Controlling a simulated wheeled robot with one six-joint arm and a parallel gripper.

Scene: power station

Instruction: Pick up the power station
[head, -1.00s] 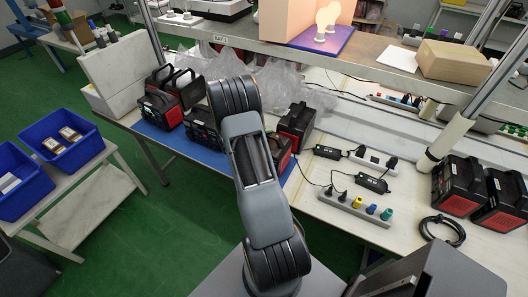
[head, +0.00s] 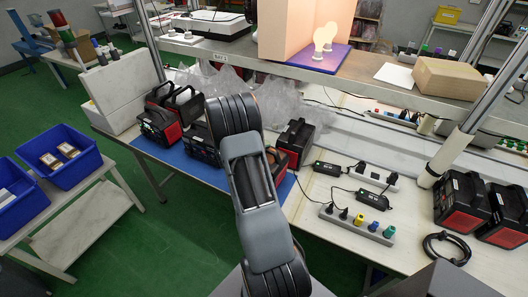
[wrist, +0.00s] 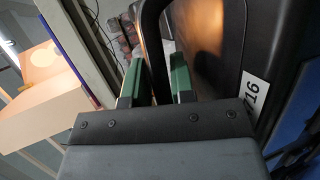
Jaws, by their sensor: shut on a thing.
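In the wrist view a black power station (wrist: 216,40) with a white number label fills the right side. Its black handle (wrist: 153,45) passes between the two green fingertips of my gripper (wrist: 160,78), which is shut on it. In the head view my arm hides the gripper and most of the station in hand. Other black and red power stations stand on the blue mat, such as one at the left (head: 158,127) and one right of my arm (head: 296,141).
A power strip (head: 357,222) with coloured plugs and black adapters lies on the bench right of the mat. Two more stations (head: 462,205) stand at the far right. A shelf (head: 230,47) runs above the bench. Blue bins (head: 60,155) sit on a side table at left.

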